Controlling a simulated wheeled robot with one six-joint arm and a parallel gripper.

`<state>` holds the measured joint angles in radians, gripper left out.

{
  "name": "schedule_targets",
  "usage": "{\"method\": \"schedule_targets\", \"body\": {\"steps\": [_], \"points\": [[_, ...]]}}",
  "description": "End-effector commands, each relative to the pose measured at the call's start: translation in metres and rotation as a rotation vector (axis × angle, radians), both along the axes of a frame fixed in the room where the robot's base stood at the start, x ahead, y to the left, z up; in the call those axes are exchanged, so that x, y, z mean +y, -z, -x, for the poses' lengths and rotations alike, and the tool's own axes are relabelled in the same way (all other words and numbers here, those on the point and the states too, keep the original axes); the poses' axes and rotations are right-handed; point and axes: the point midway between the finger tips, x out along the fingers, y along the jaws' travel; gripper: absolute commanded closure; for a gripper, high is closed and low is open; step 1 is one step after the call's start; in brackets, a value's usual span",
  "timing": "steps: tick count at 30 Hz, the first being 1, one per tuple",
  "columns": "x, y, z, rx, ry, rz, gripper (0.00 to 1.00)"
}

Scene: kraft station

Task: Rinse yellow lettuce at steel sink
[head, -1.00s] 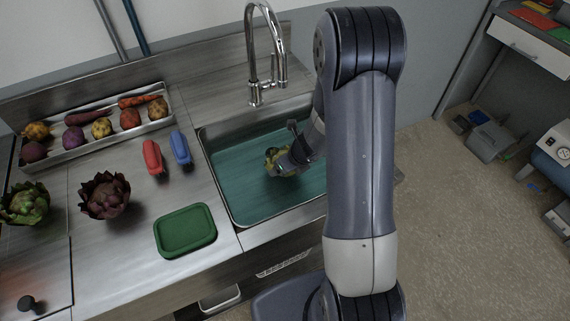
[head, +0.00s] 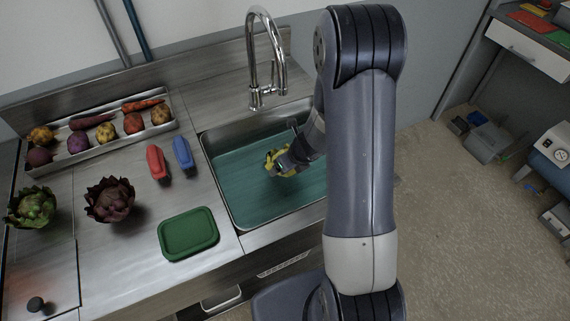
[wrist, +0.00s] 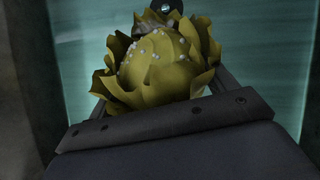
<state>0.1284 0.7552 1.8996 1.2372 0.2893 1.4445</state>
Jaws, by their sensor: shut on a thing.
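The yellow lettuce (head: 272,158) is in my gripper (head: 284,166), over the steel sink (head: 236,222) in the head view. In the wrist view the lettuce (wrist: 160,65) fills the space between my fingers, with small pale droplets or specks on its leaves. My gripper is shut on it. The sink holds teal water (head: 240,185). The lettuce is at or close above the water; I cannot tell if it touches. A tall chrome faucet (head: 281,70) stands behind the sink. My arm hides the sink's right part.
Left of the sink lie a red item (head: 156,162), a blue item (head: 183,152) and a green tray (head: 188,234). A purple lettuce (head: 109,201) and a green lettuce (head: 32,207) stand farther left. A steel tray (head: 100,150) of root vegetables is at the back.

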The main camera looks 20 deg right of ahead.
Motion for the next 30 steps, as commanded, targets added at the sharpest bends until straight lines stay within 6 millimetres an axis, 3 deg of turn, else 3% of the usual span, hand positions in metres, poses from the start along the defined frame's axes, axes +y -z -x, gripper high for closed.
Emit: {"method": "schedule_targets", "body": {"steps": [30], "points": [[0.000, -0.087, 0.000, -0.001, -0.001, 0.000, 0.45]]}}
